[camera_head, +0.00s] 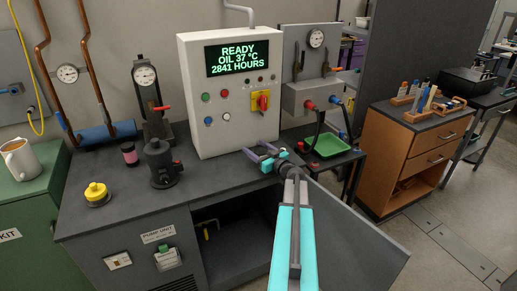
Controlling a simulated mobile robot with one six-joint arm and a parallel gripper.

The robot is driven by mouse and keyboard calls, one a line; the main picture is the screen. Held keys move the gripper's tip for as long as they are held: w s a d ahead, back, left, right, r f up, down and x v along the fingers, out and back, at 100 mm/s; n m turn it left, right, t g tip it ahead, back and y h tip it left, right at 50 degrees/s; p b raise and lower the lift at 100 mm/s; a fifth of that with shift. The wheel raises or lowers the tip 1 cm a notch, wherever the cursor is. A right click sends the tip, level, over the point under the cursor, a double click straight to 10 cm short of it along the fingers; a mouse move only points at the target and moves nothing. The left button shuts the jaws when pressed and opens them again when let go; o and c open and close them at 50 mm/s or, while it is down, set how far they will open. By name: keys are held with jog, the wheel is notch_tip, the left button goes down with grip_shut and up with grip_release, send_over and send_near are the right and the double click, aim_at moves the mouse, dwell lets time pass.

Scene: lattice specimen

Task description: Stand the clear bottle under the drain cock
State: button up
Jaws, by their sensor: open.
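My gripper (257,150) is open and empty, with its two fingers above the right part of the dark bench top, in front of the white control cabinet. I cannot make out a clear bottle for certain. A small dark jar with a pink band (129,154) stands on the bench at the left. A yellow bent fitting (208,226) shows inside the open compartment below the bench; it may be the drain cock, but I cannot tell. The compartment's interior is dark, and my arm hides part of its right side.
The white control cabinet (222,125) stands at the bench's back. A black pump-like device (160,165) and a yellow-topped item (97,194) stand left. A green tray (328,145) lies right. An open grey door (350,240) juts out at right. The bench front is mostly clear.

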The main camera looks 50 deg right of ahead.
aim_at(265, 154)
jog(key=shift+r, duration=0.15)
jog(key=shift+s+a+b, duration=0.3)
jog(key=shift+s+b, duration=0.1)
jog(key=shift+s, duration=1.6)
jog(key=shift+s+a+b, duration=0.35)
jog(key=shift+s+b, duration=0.05)
jog(key=shift+s, duration=1.55)
jog(key=shift+s+a+b, duration=0.3)
jog(key=shift+s+b, duration=0.1)
jog(key=shift+s, duration=1.6)
